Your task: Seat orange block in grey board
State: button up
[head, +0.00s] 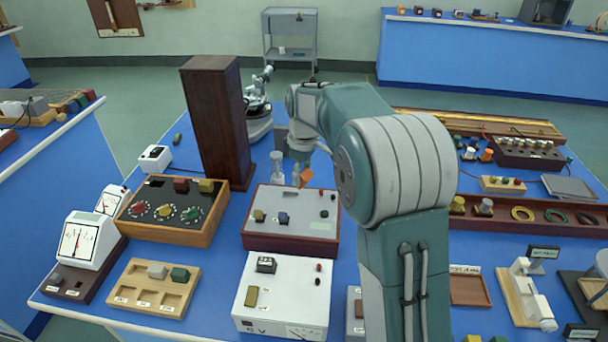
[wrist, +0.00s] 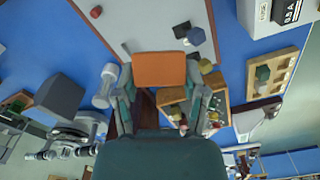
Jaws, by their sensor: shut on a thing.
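The orange block (head: 306,177) is in my gripper (head: 302,172), in the air at the far edge of the grey board. In the wrist view the orange block (wrist: 160,70) sits between the two fingers of my gripper (wrist: 160,82), which are shut on it. The grey board (head: 300,225) has a pale top and dark red sides, with a yellow block, a blue block and small red and dark knobs on it. It also shows in the wrist view (wrist: 140,25), beyond the block. I cannot see the block's underside or a gap below it.
A tall dark brown column (head: 215,120) stands left of my gripper. A wooden knob box (head: 205,235) is left of the board, and a white meter box (head: 285,275) is in front. A wooden slotted tray (head: 150,288) is at the front left. My arm hides the area to the right.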

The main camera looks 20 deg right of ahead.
jog(key=n, duration=0.1)
jog(key=w+f+n+h, duration=0.1)
jog(key=n, duration=0.1)
jog(key=shift+w+a, duration=0.15)
jog(key=w+n+h, duration=0.1)
jog(key=n, duration=0.3)
jog(key=n+t+h, duration=0.1)
jog(key=n+t, duration=0.4)
jog(key=n, duration=1)
send_over(290, 197)
jog(key=s, duration=0.2)
notch_tip(290, 197, down, 5)
jog(key=shift+t, duration=0.3)
jog(key=shift+a+f, duration=0.15)
jog(key=shift+f, duration=1.65)
jog(key=shift+a+f, duration=0.15)
jog(key=shift+f, duration=1.75)
jog(key=shift+f, duration=0.1)
jog(key=o, duration=1.3)
jog(key=shift+f, duration=0.1)
jog(key=shift+c, duration=0.2)
